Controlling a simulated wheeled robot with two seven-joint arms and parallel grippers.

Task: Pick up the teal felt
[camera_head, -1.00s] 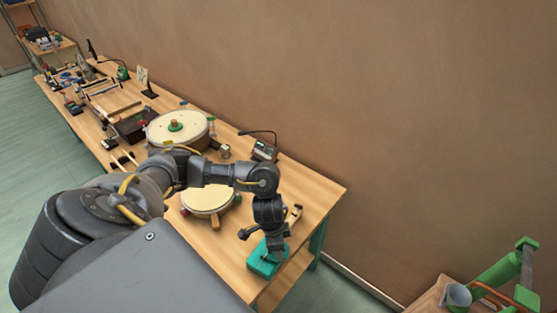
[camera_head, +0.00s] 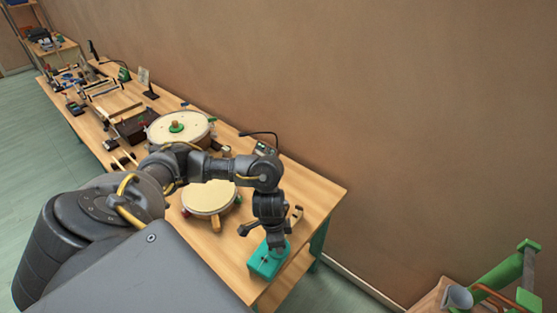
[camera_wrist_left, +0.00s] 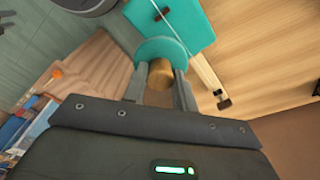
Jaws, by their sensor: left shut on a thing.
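The teal felt (camera_wrist_left: 152,48) is a round disc with a wooden knob (camera_wrist_left: 160,73). In the left wrist view my left gripper (camera_wrist_left: 159,76) is shut on the knob, one finger on each side. The disc overlaps a teal rectangular block (camera_wrist_left: 190,22) beyond it; how large the gap between them is, I cannot tell. In the head view my left gripper (camera_head: 275,242) is over the same teal block (camera_head: 266,264) at the near right end of the table; the felt is hard to make out there. My right gripper is not in view.
A small drum (camera_head: 209,197) stands left of my gripper and a larger drum (camera_head: 180,134) farther back, with a green disc on top. A wooden stick (camera_head: 297,214) lies behind the gripper. The table's near edge and the wall are close.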

